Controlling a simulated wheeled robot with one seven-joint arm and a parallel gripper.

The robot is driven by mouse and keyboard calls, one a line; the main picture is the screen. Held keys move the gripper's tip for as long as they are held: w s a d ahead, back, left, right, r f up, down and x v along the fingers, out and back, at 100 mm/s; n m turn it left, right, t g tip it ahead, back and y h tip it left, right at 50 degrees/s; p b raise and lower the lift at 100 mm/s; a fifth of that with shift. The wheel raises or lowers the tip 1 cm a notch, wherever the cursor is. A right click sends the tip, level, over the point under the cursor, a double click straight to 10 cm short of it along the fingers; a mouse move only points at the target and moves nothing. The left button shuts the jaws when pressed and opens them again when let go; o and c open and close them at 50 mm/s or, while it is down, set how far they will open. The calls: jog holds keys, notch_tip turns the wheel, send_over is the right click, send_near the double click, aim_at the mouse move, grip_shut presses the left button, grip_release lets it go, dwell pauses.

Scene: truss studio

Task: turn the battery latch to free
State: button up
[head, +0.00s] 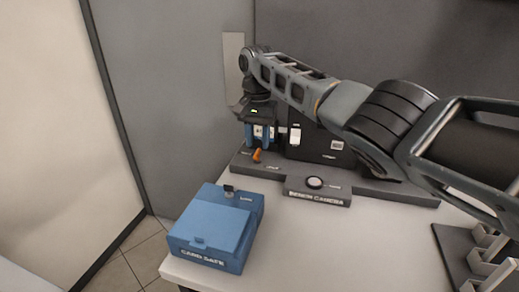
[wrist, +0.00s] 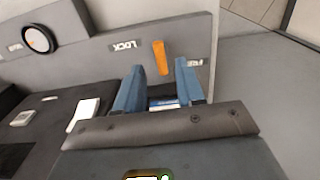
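The orange battery latch (head: 257,155) is on the low front ledge of the grey bench camera unit, below my gripper in the head view. In the wrist view the latch (wrist: 160,57) stands between the LOCK label (wrist: 124,46) and the partly hidden FREE label (wrist: 195,62). My gripper (head: 261,144) has two blue fingers spread apart. In the wrist view the gripper (wrist: 160,70) is open, with the latch just beyond the gap between its fingertips. I see no clear contact. A blue and white labelled piece (wrist: 163,103) shows between the fingers; I cannot tell what it is.
The dark camera body (head: 318,146) stands right of the gripper. A round white button (head: 314,182) is on the unit's front. A blue CARD SAFE box (head: 218,226) sits at the table's front left. A grey rack (head: 483,262) is at right. The white table (head: 340,245) between is clear.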

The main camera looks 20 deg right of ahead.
aim_at(257, 152)
jog(key=shift+f, duration=2.2)
grip_shut()
